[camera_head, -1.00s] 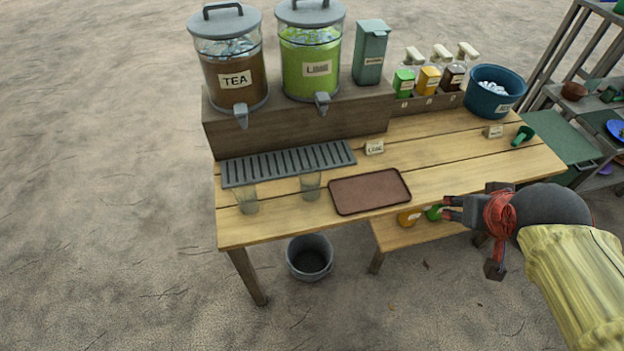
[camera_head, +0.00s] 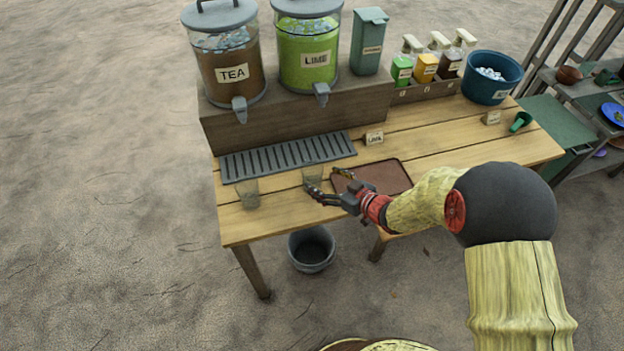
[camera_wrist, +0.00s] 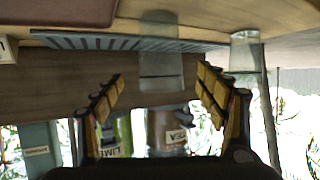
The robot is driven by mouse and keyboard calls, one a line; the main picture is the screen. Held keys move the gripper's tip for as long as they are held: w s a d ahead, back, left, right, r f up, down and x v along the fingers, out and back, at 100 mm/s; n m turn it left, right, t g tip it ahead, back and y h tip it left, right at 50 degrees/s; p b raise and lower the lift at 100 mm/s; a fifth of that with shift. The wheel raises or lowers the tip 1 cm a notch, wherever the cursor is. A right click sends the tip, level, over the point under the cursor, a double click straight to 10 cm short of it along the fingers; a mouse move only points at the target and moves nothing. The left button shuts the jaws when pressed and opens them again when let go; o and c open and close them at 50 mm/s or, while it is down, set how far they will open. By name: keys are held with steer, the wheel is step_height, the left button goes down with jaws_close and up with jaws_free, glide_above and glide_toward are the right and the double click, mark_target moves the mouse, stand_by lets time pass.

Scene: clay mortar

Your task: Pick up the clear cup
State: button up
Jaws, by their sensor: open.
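Two clear cups stand upright on the wooden table. The nearer-to-gripper cup (camera_head: 313,174) is beside the tray, and the other clear cup (camera_head: 248,194) is further left near the table's front edge. My gripper (camera_head: 323,181) is open, its fingers pointing left at the nearer cup. In the wrist view, which looks upside down, my gripper (camera_wrist: 160,76) has its fingers spread to either side of that cup (camera_wrist: 161,45). The other cup (camera_wrist: 245,52) shows to the right. I cannot tell whether the fingers touch the cup.
A brown tray (camera_head: 390,174) lies under my wrist. A slatted drip grate (camera_head: 285,155) lies behind the cups. Tea (camera_head: 228,90) and lime (camera_head: 310,75) dispensers stand on a raised shelf behind. A small sign (camera_head: 374,138) stands nearby, and a grey bucket (camera_head: 311,250) is below the table.

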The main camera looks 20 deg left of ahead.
mark_target(306, 169)
steer(key=b+x, duration=0.1)
steer(key=x, duration=0.3)
steer(key=b+x, duration=0.1)
steer(key=x, duration=0.1)
steer(key=shift+w+a+r+b, duration=0.15)
steer(key=shift+a+r+b, duration=0.1)
steer(key=shift+b, duration=0.1)
steer(key=shift+c, duration=0.9)
steer(key=c, duration=1.1)
steer(key=shift+o, duration=0.2)
steer(key=shift+r, duration=0.1)
